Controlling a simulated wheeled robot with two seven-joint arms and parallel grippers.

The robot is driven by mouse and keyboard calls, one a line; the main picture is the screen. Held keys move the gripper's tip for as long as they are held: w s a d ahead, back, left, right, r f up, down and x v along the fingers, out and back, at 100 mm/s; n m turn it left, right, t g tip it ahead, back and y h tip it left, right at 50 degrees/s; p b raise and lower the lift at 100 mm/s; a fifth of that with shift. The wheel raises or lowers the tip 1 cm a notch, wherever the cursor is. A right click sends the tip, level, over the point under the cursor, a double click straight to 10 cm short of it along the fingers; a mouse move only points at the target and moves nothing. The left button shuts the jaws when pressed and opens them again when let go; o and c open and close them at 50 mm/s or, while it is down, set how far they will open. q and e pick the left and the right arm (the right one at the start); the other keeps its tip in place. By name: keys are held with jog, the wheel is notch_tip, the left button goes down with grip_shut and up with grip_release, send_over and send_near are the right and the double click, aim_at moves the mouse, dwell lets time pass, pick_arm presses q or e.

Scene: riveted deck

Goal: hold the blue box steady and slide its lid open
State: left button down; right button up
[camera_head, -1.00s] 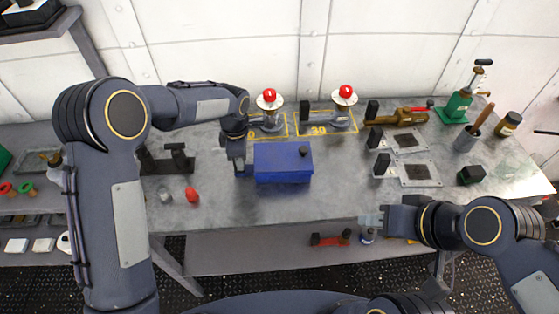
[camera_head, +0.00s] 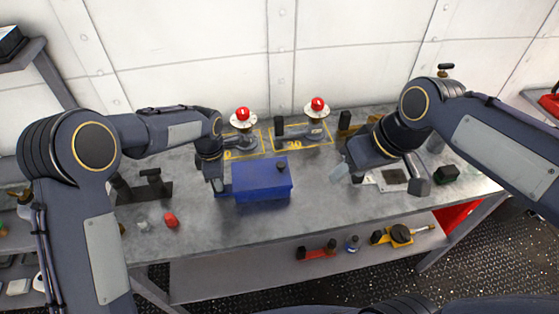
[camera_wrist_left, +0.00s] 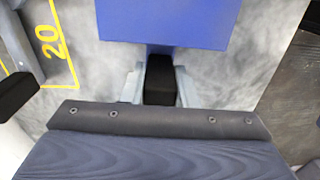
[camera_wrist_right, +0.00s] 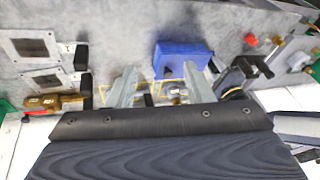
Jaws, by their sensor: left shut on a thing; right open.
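The blue box (camera_head: 264,192) stands on the metal bench, with its lid (camera_head: 258,172) on top and a small black knob (camera_head: 281,166) near the lid's right back. The lid looks closed. My left gripper (camera_head: 218,184) is at the box's left side. In the left wrist view its fingers (camera_wrist_left: 160,88) are shut on a black handle (camera_wrist_left: 159,78) joined to the blue box (camera_wrist_left: 168,22). My right gripper (camera_head: 380,178) is open and empty above the bench, right of the box and apart from it. The right wrist view shows the box (camera_wrist_right: 182,58) beyond its spread fingers (camera_wrist_right: 160,88).
Two red-topped fixtures (camera_head: 243,115) (camera_head: 317,105) stand behind the box in yellow-marked areas. A black bracket (camera_head: 142,190) and a red piece (camera_head: 170,219) lie left. A mesh plate (camera_head: 394,177) and dark block (camera_head: 446,173) lie right. The bench in front of the box is clear.

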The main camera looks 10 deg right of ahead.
jog(key=w+a+n+g+h, duration=0.1)
jog(key=w+a+n+g, duration=0.15)
jog(key=w, duration=0.65)
jog(key=n+h, duration=0.2)
jog(key=n, duration=0.2)
send_near(281, 164)
jog(key=shift+m+g, duration=0.25)
jog(key=shift+g, duration=0.1)
jog(key=f, duration=0.8)
jog(key=shift+w+a+f, duration=0.1)
jog(key=shift+w+f, duration=0.15)
jog(key=shift+w, duration=0.05)
grip_shut()
